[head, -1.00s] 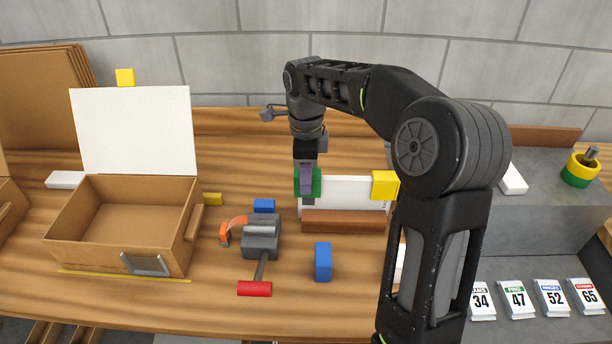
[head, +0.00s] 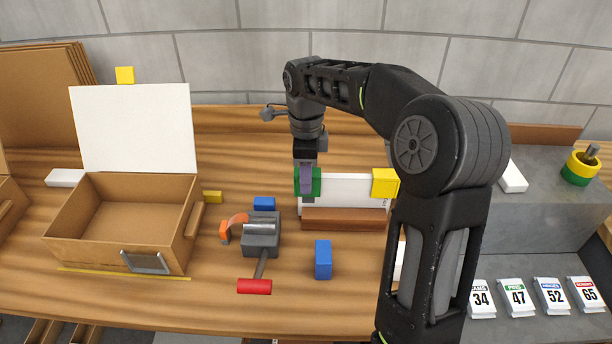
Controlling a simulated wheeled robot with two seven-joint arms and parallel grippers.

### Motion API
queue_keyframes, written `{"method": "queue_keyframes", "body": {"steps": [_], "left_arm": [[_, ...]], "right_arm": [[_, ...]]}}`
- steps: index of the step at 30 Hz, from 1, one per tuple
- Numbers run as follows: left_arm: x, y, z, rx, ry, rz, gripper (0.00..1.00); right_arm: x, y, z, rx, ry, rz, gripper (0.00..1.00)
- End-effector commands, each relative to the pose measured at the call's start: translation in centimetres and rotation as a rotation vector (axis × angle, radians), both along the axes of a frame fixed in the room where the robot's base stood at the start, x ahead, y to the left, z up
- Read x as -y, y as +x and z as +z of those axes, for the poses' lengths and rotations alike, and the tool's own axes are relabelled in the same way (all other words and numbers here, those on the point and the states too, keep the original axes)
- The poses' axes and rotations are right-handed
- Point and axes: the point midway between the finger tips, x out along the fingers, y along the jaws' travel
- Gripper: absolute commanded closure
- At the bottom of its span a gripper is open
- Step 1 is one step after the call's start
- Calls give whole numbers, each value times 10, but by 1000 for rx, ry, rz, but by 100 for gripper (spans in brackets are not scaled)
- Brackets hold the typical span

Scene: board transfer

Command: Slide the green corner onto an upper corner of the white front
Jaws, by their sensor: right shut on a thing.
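The white front (head: 345,191) stands upright behind a brown wooden block (head: 343,220) in the middle of the table. A yellow corner (head: 385,183) sits at its upper right corner. The green corner (head: 316,183) is at the front's upper left corner, and my right gripper (head: 306,182) is shut on it from above. The gripper hides part of the green corner, so I cannot tell whether it is fully seated. My right arm covers the area right of the front. My left gripper is not in view.
An open cardboard box (head: 120,222) with a white panel (head: 135,128) behind it stands at the left. Numbered cards (head: 515,298) are at the lower right.

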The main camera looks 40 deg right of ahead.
Motion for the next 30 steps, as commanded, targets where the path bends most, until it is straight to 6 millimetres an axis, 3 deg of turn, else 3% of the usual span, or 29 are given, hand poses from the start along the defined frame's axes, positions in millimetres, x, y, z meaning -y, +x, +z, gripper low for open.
{"method": "queue_keyframes", "body": {"steps": [5, 6, 14, 24, 30], "left_arm": [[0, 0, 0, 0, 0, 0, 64], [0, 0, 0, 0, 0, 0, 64], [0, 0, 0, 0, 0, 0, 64], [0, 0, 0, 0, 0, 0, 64], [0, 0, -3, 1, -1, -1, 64]], "right_arm": [[0, 0, 0, 0, 0, 0, 100], [0, 0, 0, -1, 1, 0, 67], [0, 0, 0, 0, 0, 0, 46], [0, 0, 3, 1, -1, 0, 45], [0, 1, 24, 2, 0, 0, 45]]}}
